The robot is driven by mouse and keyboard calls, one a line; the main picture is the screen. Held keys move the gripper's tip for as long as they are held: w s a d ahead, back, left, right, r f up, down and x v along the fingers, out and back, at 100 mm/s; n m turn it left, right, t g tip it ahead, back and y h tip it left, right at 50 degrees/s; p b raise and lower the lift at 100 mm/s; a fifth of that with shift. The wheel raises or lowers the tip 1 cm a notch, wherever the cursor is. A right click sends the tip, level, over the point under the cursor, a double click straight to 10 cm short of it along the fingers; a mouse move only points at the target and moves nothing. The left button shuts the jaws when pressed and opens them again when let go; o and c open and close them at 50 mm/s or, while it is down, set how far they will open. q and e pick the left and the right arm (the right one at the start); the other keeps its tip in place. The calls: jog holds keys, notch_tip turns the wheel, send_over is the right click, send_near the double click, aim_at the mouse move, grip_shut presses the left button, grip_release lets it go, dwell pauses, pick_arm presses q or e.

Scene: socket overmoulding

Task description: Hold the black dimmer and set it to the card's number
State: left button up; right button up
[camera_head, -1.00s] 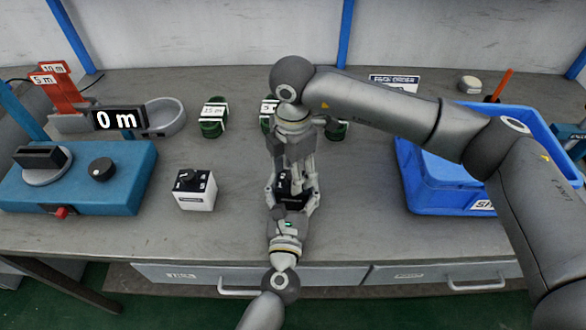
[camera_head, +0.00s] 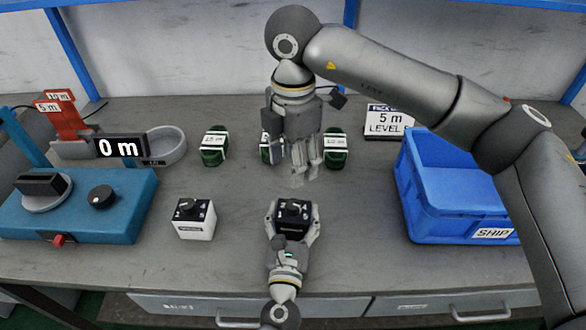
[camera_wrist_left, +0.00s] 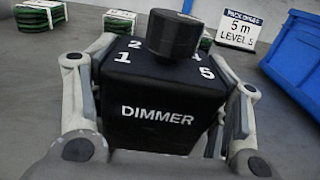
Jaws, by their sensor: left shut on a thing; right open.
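The black dimmer (camera_head: 293,217) stands on the bench at the middle front, with a round black knob on top. In the left wrist view the dimmer (camera_wrist_left: 155,118) shows the word DIMMER and the numbers 1, 2 and 5 around its knob (camera_wrist_left: 172,35); part of another number is hidden. My left gripper (camera_head: 292,222) is shut on its sides. My right gripper (camera_head: 306,178) is open and empty, above and behind the dimmer. The card (camera_head: 389,121) at the back right reads 5 m, LEVEL 5; it also shows in the left wrist view (camera_wrist_left: 239,30).
A white box with a black dial (camera_head: 194,219) stands left of the dimmer. Green coils (camera_head: 214,146) stand in a row behind. A blue bin (camera_head: 465,225) marked SHIP is at right. A blue machine (camera_head: 115,215) and a 0 m display (camera_head: 121,147) are at left.

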dwell(0.3)
pick_arm(q)
jog(key=o, duration=1.1)
jog(key=shift+c, duration=0.2)
